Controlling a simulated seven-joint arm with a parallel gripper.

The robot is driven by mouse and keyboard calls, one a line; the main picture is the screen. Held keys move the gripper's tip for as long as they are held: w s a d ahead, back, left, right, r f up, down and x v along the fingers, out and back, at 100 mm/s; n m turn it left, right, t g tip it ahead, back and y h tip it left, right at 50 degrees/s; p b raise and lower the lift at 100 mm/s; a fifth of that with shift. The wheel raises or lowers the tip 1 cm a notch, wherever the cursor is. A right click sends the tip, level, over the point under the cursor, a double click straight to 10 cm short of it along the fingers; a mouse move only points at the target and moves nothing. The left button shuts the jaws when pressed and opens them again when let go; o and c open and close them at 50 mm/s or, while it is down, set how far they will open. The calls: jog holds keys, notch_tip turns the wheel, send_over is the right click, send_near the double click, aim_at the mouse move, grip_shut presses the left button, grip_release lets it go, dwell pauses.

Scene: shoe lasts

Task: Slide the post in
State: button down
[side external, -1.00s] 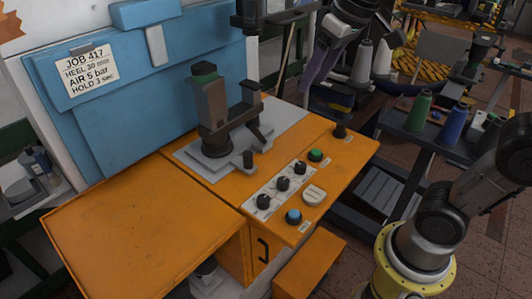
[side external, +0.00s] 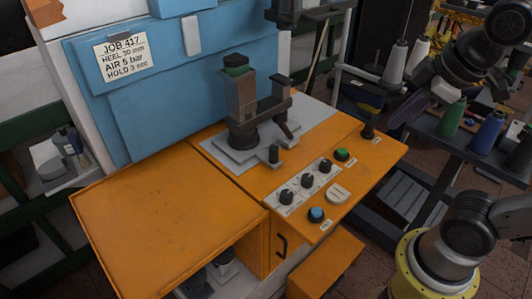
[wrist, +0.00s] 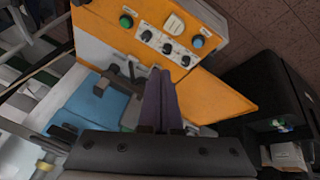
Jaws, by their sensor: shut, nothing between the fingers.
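A brown-grey upright post (side external: 241,98) with a green cap stands on a round dark base on the machine's grey plate (side external: 310,125). A horizontal arm (side external: 268,108) reaches right from it, and a short dark peg (side external: 273,154) stands in front. I cannot tell which part is the task's post. My gripper (side external: 396,121) has purple fingers, and is to the right of the fixture, apart from it. In the wrist view my gripper (wrist: 162,72) is shut and empty, its fingers overlapping the fixture's image.
The orange machine top (side external: 170,215) has black knobs (side external: 307,180), a green button (side external: 342,154), a blue button (side external: 316,214) and a dark upright knob (side external: 367,131). A blue back panel (side external: 170,90) stands behind. A dark trolley with thread spools (side external: 450,118) is at the right.

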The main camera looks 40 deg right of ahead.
jog(key=w+a+r+n+g+h, duration=0.15)
jog(key=w+n, duration=0.35)
jog(key=w, duration=0.5)
jog(key=w+a+r+n+g, duration=0.1)
jog(key=w+a+n+g, duration=0.2)
jog(key=w, duration=0.6)
jog(key=w+a+f+n+h, duration=0.1)
jog(key=w+a+f+n, duration=0.35)
jog(key=w+f, duration=0.25)
jog(key=h, duration=0.1)
send_near(270, 163)
jog(key=shift+n+g, duration=0.25)
jog(key=shift+g, duration=0.1)
jog(key=a+f, duration=0.1)
jog(key=f, duration=0.1)
jog(key=a+f, duration=0.1)
jog(key=f, duration=0.1)
jog(key=shift+w+a, duration=0.35)
jog(key=shift+d, duration=2)
jog(key=shift+d, duration=0.1)
